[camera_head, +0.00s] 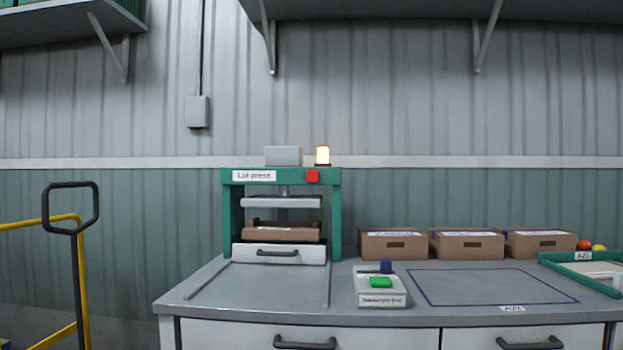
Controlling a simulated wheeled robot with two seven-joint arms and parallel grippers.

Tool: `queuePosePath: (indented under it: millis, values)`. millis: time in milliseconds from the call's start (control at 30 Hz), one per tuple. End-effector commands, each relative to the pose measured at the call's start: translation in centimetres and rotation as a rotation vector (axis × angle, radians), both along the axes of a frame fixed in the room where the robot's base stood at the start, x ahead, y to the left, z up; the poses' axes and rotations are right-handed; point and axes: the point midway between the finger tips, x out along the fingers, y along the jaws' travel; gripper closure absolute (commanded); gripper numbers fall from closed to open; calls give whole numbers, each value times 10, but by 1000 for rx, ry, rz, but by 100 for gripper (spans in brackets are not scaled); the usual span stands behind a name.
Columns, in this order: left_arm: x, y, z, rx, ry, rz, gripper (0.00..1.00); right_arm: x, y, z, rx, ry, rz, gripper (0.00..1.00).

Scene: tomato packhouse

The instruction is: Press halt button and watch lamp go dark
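A green lid press (231,215) stands at the back left of the bench, labelled "Lid press". A red button (312,177) sits on the right part of its top beam. Inside the press a grey plate (283,202) hangs above a brown box (284,234). A small grey box (380,298) on the bench carries a green button (380,282) and a dark blue block; its label is too small to read surely. Neither of my grippers is in view.
Several brown cartons (466,246) stand in a row at the back right. A green-rimmed tray (580,284) with a red and a yellow tomato near it is at the far right. A blue-outlined area (490,287) on the bench (250,304) is clear. A yellow-framed cart with a black handle (76,209) stands left.

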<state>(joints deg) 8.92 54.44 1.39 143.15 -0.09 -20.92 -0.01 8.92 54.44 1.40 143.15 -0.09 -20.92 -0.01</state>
Motion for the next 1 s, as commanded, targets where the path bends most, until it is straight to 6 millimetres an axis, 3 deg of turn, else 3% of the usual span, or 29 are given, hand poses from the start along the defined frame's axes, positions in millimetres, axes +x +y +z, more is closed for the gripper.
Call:
queuePosePath:
  millis: [33,267,1000]
  values:
    - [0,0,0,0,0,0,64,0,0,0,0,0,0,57]
    - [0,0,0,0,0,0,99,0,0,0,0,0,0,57]
    - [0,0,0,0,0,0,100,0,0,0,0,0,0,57]
